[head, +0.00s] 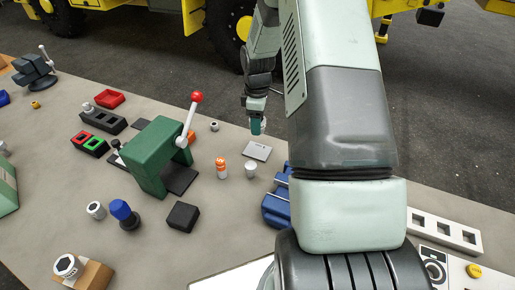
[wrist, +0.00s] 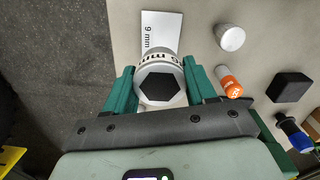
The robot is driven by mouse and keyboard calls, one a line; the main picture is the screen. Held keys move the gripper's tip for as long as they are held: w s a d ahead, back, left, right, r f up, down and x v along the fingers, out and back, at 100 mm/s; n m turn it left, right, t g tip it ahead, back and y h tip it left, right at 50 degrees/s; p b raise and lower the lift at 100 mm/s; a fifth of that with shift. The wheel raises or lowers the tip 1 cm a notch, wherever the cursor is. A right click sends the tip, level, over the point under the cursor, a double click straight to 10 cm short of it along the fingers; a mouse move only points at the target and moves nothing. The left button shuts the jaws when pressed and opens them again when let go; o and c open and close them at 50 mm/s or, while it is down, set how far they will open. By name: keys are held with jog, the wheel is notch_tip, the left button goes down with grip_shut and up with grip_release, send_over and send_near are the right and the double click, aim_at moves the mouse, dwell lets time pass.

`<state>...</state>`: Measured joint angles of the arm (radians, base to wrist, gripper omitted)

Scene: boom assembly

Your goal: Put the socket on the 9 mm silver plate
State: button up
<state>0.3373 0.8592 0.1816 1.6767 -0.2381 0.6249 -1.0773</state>
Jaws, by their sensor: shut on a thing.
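The silver plate (head: 257,151) lies flat on the table near its far edge. In the wrist view the plate (wrist: 152,40) shows the label "9 mm". My gripper (head: 257,127) is over the far side of the plate. In the wrist view its green fingers (wrist: 160,72) are shut on a silver socket (wrist: 159,86) with a dark hexagonal opening facing the camera. The socket covers the near end of the plate in that view. Part of the lettering on its side is hidden, and I cannot tell whether it touches the plate.
A white-grey cylinder (head: 251,171) and an orange-and-white bottle (head: 221,168) stand close to the plate. A green press (head: 155,155) with a red-knobbed lever is to the left. A black block (head: 183,217) and blue-topped item (head: 124,213) are nearer. The table edge lies just beyond the plate.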

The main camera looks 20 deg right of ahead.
aim_at(258, 150)
notch_tip(258, 150, down, 9)
jog(key=shift+f, duration=0.2)
jog(key=shift+f, duration=0.1)
jog(key=o, duration=1.2)
notch_tip(258, 150, up, 12)
jog(key=shift+r, duration=0.15)
